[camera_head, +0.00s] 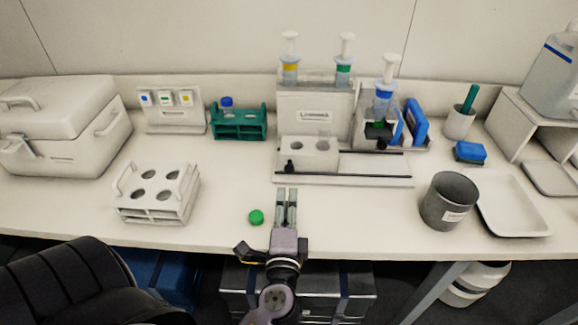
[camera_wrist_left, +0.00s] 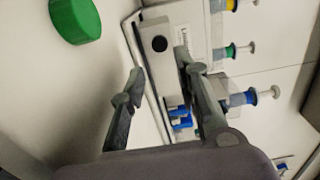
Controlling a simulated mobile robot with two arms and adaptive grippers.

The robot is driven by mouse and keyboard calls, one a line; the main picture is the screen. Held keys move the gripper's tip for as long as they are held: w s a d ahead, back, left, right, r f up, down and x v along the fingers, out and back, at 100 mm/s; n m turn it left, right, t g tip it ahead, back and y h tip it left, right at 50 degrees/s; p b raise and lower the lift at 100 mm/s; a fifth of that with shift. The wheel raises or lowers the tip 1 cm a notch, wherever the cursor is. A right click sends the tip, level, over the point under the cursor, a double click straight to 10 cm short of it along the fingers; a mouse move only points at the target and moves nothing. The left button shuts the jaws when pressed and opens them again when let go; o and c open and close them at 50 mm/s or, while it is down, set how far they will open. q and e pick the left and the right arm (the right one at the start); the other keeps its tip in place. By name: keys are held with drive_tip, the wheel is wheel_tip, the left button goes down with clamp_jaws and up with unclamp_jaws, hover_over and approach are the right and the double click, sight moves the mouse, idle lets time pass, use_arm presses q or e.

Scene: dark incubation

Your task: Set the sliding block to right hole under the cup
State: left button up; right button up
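The white sliding block (camera_head: 312,153) sits on the white apparatus base (camera_head: 350,180), left of centre. Two round holes show in its top, and a dark knob (camera_head: 290,166) sits at its left front. In the left wrist view the knob (camera_wrist_left: 160,43) shows ahead of the fingers. My left gripper (camera_head: 286,190) is open and empty at the base's front edge, in front of the knob and apart from it; its parted fingers also show in the left wrist view (camera_wrist_left: 160,63). A grey labelled cup (camera_head: 446,205) stands to the right. My right gripper is not visible.
A green cap (camera_head: 256,217) lies left of my gripper. Syringes (camera_head: 382,97) stand upright in the apparatus behind the block. A white rack (camera_head: 158,194) is on the left; a white tray (camera_head: 512,207) is right of the cup. The table front is mostly clear.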

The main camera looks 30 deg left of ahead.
sight(289, 171)
use_arm(q)
drive_tip(key=p+x, duration=0.2)
drive_tip(key=x, duration=0.7)
drive_tip(key=shift+w+a+p, duration=0.15)
drive_tip(key=shift+p, duration=0.15)
drive_tip(key=shift+w+a, duration=0.2)
drive_tip(key=shift+w, duration=0.05)
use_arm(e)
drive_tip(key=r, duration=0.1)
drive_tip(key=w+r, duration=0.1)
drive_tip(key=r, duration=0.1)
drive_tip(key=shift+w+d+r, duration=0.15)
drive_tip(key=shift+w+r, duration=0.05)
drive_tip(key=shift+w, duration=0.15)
use_arm(q)
clamp_jaws()
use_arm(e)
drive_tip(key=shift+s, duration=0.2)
